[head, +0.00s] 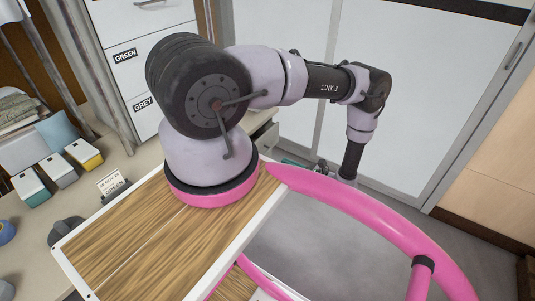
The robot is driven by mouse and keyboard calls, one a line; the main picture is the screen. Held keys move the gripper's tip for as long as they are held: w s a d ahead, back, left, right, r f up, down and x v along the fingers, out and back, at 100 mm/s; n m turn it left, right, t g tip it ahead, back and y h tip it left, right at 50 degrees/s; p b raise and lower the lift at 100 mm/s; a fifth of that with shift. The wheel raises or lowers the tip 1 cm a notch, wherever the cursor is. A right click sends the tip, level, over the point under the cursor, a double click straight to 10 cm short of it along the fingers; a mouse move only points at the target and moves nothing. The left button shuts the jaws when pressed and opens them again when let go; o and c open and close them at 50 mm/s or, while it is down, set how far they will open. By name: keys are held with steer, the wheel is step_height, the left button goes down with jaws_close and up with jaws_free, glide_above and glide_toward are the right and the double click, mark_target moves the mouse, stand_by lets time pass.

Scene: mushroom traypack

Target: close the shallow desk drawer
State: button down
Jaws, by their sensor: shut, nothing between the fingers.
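The desk (105,172) runs along the left under the labelled cabinet. What looks like its shallow drawer (263,141) shows as a pale box edge behind my arm's base, jutting out past the desk front. My arm hides much of it, so how far it stands open is hard to tell. My gripper (321,168) hangs at the end of my arm, low and to the right of this drawer. It is small and partly hidden behind the pink rail; it is shut and empty. I cannot tell whether it touches anything.
A cabinet with drawers marked GREEN and GREY (135,72) stands at the back left. White sliding doors (430,90) stand behind. Grey floor (330,245) is clear.

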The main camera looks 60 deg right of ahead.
steer(key=w, duration=1.3)
steer(key=shift+w, duration=0.35)
